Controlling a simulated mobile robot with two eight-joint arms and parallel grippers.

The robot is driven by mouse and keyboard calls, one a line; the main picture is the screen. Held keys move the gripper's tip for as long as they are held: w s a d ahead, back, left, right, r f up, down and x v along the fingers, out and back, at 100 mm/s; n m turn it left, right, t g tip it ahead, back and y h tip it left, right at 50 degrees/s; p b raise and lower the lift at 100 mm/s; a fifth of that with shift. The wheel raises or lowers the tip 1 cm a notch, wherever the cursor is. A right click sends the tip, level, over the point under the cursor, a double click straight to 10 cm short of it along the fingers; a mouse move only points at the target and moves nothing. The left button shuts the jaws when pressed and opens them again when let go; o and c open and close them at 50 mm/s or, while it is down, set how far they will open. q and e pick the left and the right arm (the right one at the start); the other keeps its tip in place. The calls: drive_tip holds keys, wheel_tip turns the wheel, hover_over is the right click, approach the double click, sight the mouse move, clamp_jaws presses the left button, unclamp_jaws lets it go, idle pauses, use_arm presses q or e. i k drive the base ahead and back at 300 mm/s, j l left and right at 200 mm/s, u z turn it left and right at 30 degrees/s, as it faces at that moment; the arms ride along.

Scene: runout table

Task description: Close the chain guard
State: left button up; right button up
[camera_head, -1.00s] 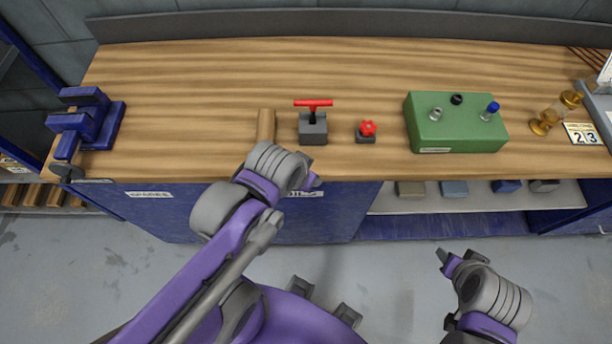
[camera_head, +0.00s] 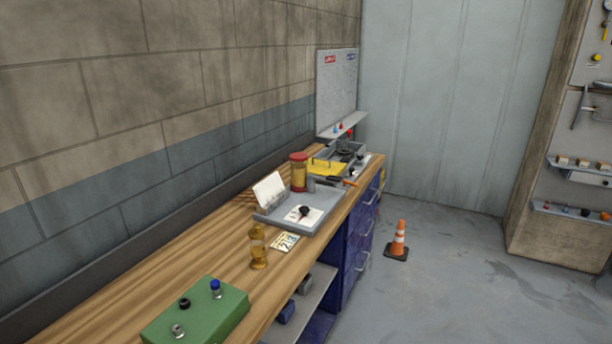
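Neither of my grippers is in view. Far along the bench, a grey open box-like unit (camera_head: 347,151) holds dark round parts. A yellow flat piece (camera_head: 326,167) sits at its near left side, seeming raised or laid back. This may be the chain guard, but it is too small and far to be sure. Whether the yellow piece is hinged to the unit cannot be told.
The wooden bench (camera_head: 190,280) runs along the wall. On it are a green box (camera_head: 205,312), an amber hourglass-like item (camera_head: 258,247), a grey tray (camera_head: 270,219) and a red-lidded jar (camera_head: 299,172). An orange cone (camera_head: 398,240) stands on open floor.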

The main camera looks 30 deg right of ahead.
sight(316, 166)
drive_tip(key=l, duration=0.95)
drive_tip(key=i+l, duration=0.1)
drive_tip(key=l, duration=0.25)
drive_tip(key=i+l, duration=0.1)
drive_tip(key=l, duration=0.3)
drive_tip(key=i+l, duration=0.1)
drive_tip(key=l, duration=0.25)
